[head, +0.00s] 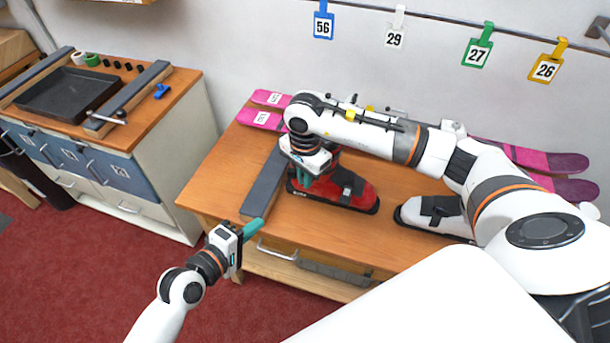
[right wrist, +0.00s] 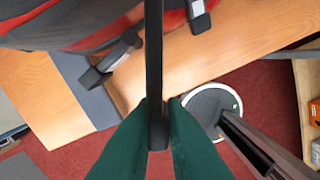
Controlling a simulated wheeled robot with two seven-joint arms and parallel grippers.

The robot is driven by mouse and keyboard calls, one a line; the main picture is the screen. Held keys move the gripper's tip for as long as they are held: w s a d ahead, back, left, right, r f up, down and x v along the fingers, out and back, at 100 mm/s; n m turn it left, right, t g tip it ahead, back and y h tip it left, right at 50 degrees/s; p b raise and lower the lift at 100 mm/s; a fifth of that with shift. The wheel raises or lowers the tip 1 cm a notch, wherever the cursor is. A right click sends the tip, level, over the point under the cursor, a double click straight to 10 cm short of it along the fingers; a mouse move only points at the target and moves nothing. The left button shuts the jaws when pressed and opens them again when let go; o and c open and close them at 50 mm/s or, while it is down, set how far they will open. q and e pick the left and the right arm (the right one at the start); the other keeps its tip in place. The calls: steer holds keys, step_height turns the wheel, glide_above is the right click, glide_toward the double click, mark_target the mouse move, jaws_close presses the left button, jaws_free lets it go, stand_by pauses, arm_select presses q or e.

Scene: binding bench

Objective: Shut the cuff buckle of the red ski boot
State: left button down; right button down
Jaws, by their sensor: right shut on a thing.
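The red ski boot (head: 363,198) stands on the wooden bench, toe to the right; my right arm covers much of its cuff in the head view. My right gripper (head: 303,183) is at the boot's cuff. In the right wrist view, its green fingers (right wrist: 159,130) are shut on a long thin black bar (right wrist: 154,60), seemingly the cuff buckle's lever. The red shell (right wrist: 85,28) lies behind it, with grey buckle parts (right wrist: 112,60) beside it. Whether the lever is latched cannot be seen. My left gripper (head: 255,228) is off the bench's front left corner, away from the boot; its finger gap is not visible.
A white boot (head: 432,213) stands right of the red one. A dark grey bar (head: 264,184) lies left of the boot. Pink skis (head: 262,119) lie along the back. A cabinet with a black tray (head: 68,92) stands left; numbered tags hang on the wall.

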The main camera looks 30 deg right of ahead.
steer(key=c, duration=1.4)
jaws_free()
